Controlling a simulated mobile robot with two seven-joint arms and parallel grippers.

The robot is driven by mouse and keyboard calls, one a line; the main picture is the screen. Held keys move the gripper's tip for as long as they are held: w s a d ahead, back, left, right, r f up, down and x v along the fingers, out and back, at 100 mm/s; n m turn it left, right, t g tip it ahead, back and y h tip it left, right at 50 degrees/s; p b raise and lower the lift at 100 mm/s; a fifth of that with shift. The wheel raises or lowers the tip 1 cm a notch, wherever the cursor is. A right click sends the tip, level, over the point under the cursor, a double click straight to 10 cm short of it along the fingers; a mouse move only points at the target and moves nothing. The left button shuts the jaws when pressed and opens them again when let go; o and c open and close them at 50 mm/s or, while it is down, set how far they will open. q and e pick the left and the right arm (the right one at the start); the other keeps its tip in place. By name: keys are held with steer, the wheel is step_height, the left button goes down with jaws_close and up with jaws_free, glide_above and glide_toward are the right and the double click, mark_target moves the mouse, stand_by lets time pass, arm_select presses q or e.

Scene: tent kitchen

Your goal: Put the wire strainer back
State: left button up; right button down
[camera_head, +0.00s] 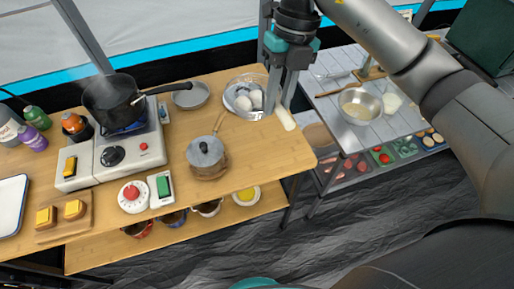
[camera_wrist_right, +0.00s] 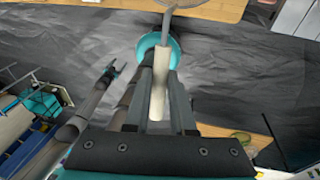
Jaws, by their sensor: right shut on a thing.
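My right gripper (camera_head: 279,101) is above the right end of the wooden table. It is shut on the cream handle of the wire strainer (camera_head: 285,118). In the right wrist view the handle (camera_wrist_right: 159,88) stands between my right fingers, and a thin metal rod runs from it to the top edge. The strainer's bowl is mostly cut off there. In the head view a round metal rim with white eggs (camera_head: 244,98) shows left of the gripper; I cannot tell whether it is the strainer's bowl. My left gripper (camera_wrist_right: 112,71) shows small in the wrist view, its jaws unclear.
The table's right end is bare. Across a gap, a grey side table holds a metal bowl (camera_head: 360,105).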

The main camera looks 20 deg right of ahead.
mark_target(263, 104)
step_height(263, 104, down, 20)
steer(key=shift+b, duration=0.45)
steer(key=c, duration=0.8)
jaws_free()
steer(key=shift+o, duration=0.2)
steer(key=shift+r, duration=0.15)
steer(key=v, duration=1.2)
steer(key=shift+s, duration=0.1)
